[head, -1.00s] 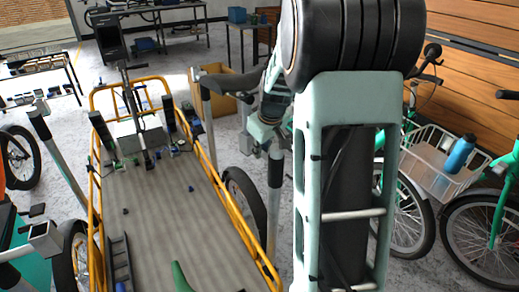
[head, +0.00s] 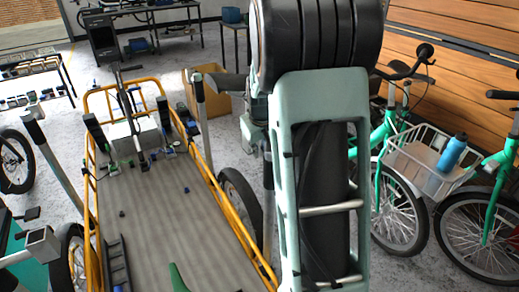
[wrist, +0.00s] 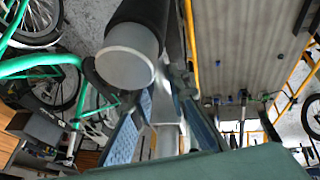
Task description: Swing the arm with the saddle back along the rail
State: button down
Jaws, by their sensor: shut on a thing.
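A thick black cylinder with a pale grey end (wrist: 129,66) is close above the fingers. In the head view my arm hides the fingertips, so the grip on the bar is seen only in the wrist view.
The cargo bike's grey bed (head: 165,215) with its yellow rail (head: 225,205) lies left of my arm. Green bikes and a white basket (head: 425,165) stand to the right. A cardboard box (head: 212,92) and benches are behind.

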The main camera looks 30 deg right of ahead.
jog(key=shift+d, duration=0.1)
jog(key=c, duration=2.1)
grip_release()
jog(key=shift+r, duration=0.1)
jog(key=v, duration=1.2)
